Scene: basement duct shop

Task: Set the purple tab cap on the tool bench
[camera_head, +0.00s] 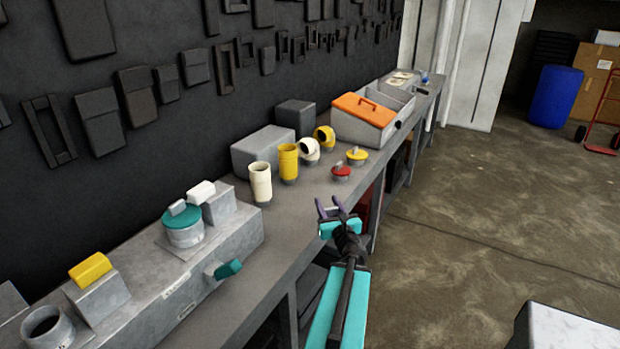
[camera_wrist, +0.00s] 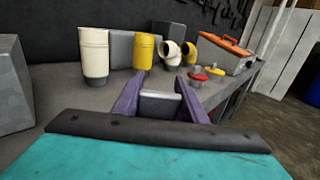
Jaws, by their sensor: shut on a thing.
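My gripper (camera_head: 331,203) has purple fingers and is over the front edge of the long grey bench (camera_head: 285,228). In the wrist view, the fingers close on a grey block (camera_wrist: 162,104), shaped like the tabs on the other caps. I take it for the tab of the purple tab cap. The cap's body is hidden or cannot be told apart from the purple fingers. I see no other purple cap on the bench. The held piece looks clear of the things standing on the bench.
A red cap (camera_head: 341,173) and a yellow cap (camera_head: 357,156) stand beyond my gripper. Cream (camera_head: 260,184) and yellow (camera_head: 288,163) pipes stand farther back. A grey block with a teal cap (camera_head: 184,236) is at left. An orange-lidded box (camera_head: 362,120) stands far along. Bare bench top lies left of my gripper.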

